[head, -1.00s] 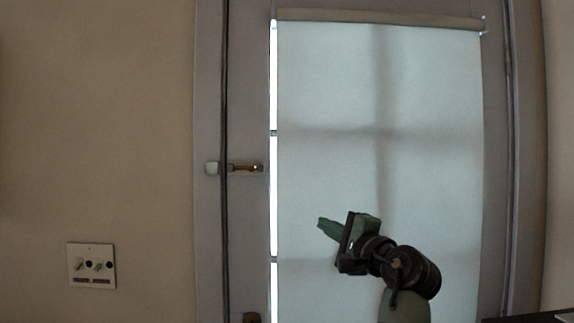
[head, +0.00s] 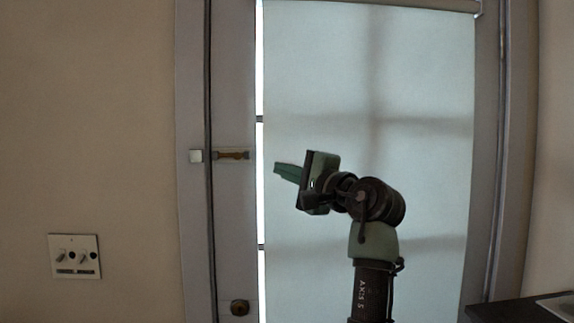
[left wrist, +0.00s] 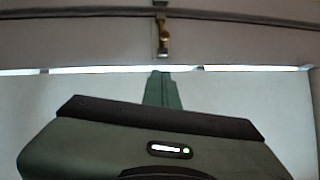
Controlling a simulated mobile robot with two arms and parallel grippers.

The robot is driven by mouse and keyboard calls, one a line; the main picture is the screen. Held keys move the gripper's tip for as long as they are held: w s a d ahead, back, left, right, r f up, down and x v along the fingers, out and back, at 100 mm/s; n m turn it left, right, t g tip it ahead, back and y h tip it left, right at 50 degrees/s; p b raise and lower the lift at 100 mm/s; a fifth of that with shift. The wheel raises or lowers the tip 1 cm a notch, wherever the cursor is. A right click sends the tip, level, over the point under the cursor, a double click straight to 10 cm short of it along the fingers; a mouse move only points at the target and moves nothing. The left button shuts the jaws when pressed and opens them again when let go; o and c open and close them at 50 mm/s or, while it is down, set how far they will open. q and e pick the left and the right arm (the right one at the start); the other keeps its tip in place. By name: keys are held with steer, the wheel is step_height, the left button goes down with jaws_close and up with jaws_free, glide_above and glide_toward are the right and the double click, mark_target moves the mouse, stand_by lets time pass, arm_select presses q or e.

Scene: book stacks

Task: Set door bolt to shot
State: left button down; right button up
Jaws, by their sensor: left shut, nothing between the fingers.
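The door bolt (head: 232,155) is a small brass bolt on a pale plate, on the door's left stile. Its pale keeper (head: 196,156) sits on the frame to the left, across a dark gap. I make out no bar bridging that gap. In the left wrist view the bolt (left wrist: 162,40) is at the top centre, beyond the fingertips. My left gripper (head: 277,169) is shut and empty, right of the bolt and slightly lower, its green fingers pointing left at it. It looks apart from the bolt. The fingers also show in the left wrist view (left wrist: 160,76). My right gripper is out of view.
The door (head: 233,245) has a large blind-covered pane (head: 320,80) and a round brass knob (head: 239,307) low on its left stile. A switch plate (head: 74,256) is on the left wall. A dark surface (head: 505,309) is at the lower right.

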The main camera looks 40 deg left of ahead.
mark_target(230, 156)
arm_select(q)
steer(key=a+p, duration=0.1)
steer(key=a, duration=0.2)
steer(key=a+r+p, duration=0.1)
steer(key=a+p, duration=0.1)
steer(key=a, duration=0.1)
steer(key=a+p, duration=0.1)
steer(key=a, duration=0.2)
steer(key=shift+s+r, duration=0.2)
steer(key=shift+r, duration=0.05)
steer(key=shift+w, duration=0.1)
steer(key=shift+a, duration=0.15)
steer(key=s+a, duration=0.3)
steer(key=shift+s+a, duration=0.15)
steer(key=shift+a, duration=0.05)
